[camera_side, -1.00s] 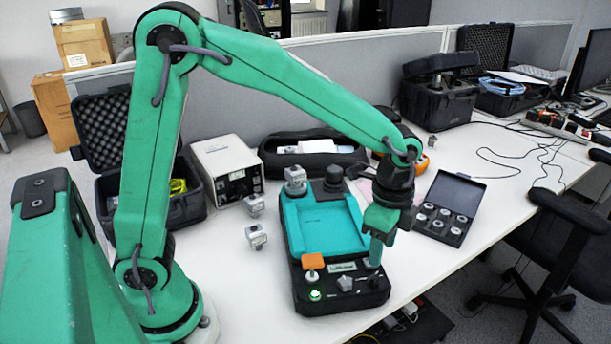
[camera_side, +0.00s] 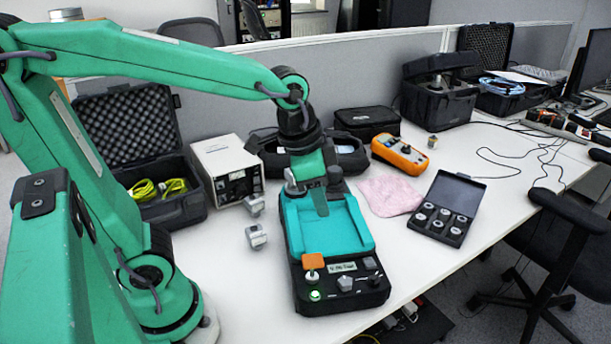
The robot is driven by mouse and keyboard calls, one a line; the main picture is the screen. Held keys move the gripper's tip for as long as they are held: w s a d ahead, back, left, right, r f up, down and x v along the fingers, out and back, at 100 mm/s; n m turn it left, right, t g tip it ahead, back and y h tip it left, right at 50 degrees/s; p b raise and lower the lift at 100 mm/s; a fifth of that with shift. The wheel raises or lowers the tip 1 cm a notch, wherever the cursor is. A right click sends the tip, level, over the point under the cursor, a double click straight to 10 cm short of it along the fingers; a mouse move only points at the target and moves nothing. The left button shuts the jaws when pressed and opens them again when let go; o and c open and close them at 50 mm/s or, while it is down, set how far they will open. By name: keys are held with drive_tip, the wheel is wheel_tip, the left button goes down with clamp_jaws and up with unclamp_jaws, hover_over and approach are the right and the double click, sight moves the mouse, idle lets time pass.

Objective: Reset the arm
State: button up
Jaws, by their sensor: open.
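My gripper (camera_side: 321,205) is green and points down above the back part of the teal tray of the calibration device (camera_side: 335,236). I see no object between its fingers. The gap between the fingers does not show clearly from this side. The device is a black box with an orange-topped knob (camera_side: 313,262), a lit green button (camera_side: 315,295) and a grey star-shaped knob (camera_side: 345,283) on its front panel. The back of the device and part of a metal sensor there are hidden by my gripper.
Two metal cubes (camera_side: 256,237) stand left of the device, near a white instrument box (camera_side: 228,168). An open black case (camera_side: 140,150) is behind. Right are a pink cloth (camera_side: 390,195), an orange meter (camera_side: 400,154) and an open case of weights (camera_side: 445,210). The front right table is clear.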

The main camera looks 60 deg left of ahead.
drive_tip(key=s+a+r+n+t, duration=0.1)
drive_tip(key=s+a+n+t, duration=0.1)
drive_tip(key=s+a+n, duration=0.2)
drive_tip(key=shift+s+a+r+n+y, duration=0.25)
drive_tip(key=shift+s+n, duration=0.65)
drive_tip(key=shift+s, duration=0.9)
drive_tip(key=shift+f, duration=0.1)
